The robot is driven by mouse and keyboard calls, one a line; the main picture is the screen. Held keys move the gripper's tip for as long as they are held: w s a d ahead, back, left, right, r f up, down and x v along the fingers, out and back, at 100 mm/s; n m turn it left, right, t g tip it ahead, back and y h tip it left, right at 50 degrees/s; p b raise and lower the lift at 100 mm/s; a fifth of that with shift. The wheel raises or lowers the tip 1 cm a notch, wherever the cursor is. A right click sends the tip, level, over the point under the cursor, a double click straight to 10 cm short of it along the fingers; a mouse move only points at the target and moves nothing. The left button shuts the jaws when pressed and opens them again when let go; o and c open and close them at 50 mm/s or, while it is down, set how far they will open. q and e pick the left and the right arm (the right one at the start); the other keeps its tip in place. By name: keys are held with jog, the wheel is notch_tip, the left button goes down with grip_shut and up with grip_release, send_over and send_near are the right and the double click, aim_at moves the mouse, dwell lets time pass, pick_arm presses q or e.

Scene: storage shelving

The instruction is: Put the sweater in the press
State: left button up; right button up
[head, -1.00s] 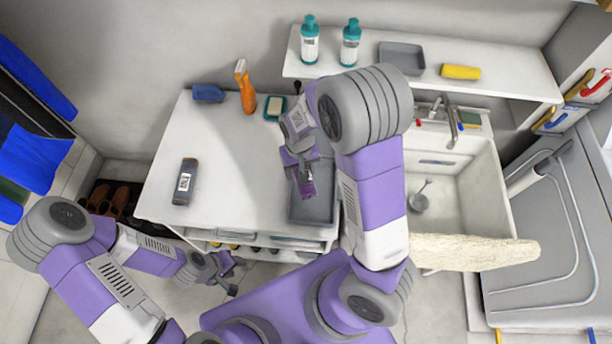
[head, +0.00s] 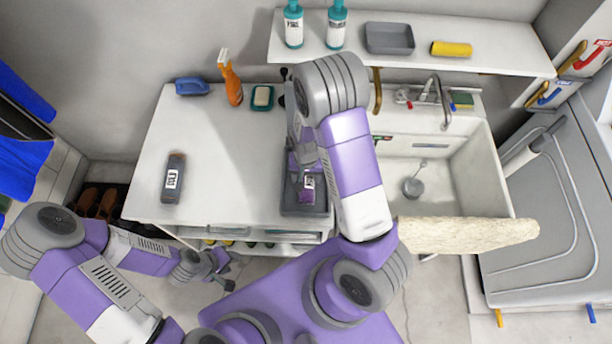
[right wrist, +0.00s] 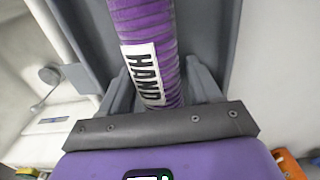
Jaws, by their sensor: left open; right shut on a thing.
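A small purple ribbed item with a white label reading HAND (right wrist: 145,60), possibly the folded sweater, is between the fingers of my right gripper (right wrist: 160,80). In the head view the purple item (head: 308,192) is over or in a dark grey tray (head: 290,207) at the worktop's right edge; I cannot tell whether it touches the bottom. My right gripper is shut on it, partly hidden by my forearm. My left gripper (head: 222,276) is open and empty, low in front of the worktop. A large grey panelled unit (head: 545,225) at the right may be the press.
The worktop's middle is clear.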

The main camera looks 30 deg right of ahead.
jog(key=shift+r, duration=0.15)
jog(key=o, duration=1.4)
jog(key=shift+f, duration=0.2)
notch_tip(320, 180, up, 12)
jog(key=p, duration=0.3)
jog(key=shift+r+p, duration=0.2)
jog(key=shift+p, duration=0.2)
jog(key=shift+s, duration=0.1)
